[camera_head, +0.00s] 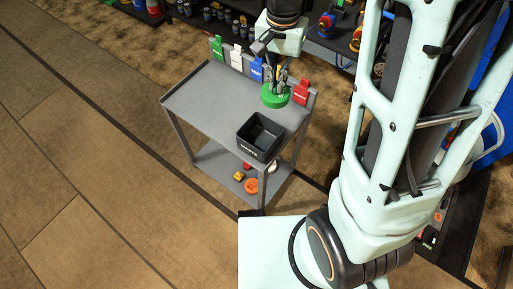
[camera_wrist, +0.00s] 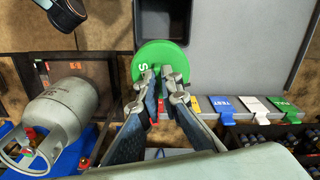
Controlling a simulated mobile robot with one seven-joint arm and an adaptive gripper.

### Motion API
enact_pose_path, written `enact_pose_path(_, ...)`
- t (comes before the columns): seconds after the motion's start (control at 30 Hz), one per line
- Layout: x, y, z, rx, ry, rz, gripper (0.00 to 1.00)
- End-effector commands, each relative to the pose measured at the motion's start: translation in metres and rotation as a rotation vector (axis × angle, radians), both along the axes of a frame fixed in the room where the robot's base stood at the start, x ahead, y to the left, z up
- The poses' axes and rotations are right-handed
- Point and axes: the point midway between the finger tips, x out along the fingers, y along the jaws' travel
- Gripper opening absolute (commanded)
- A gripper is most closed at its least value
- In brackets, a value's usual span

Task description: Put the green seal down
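The green seal (camera_head: 275,97) is a thick round disc with white lettering, partly covered by my fingers. In the wrist view the green seal (camera_wrist: 170,50) fills the space at my fingertips. My gripper (camera_head: 279,82) points down at the grey cart's top (camera_head: 220,100), near its back right corner. In the wrist view my gripper (camera_wrist: 161,76) has its fingertips close together on the seal's middle. I cannot tell whether the seal touches the cart top or hangs just above it.
A black bin (camera_head: 260,136) stands on the cart's front right corner, close to the seal. Red (camera_head: 301,92), blue (camera_head: 257,69), white (camera_head: 237,57) and green (camera_head: 217,47) tags line the back edge. The cart's left half is clear. A gas cylinder (camera_wrist: 62,108) stands beside the cart.

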Motion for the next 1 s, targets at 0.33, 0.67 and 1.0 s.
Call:
enact_pose_path(0.33,-0.042,0.038,-0.066,-0.001,-0.001,-0.260,0.00)
enact_pose_path(0.67,-0.046,0.040,-0.121,-0.002,0.002,-0.285,0.00)
enact_pose_path(1.0,-0.045,0.040,-0.155,-0.002,0.002,-0.285,0.00)
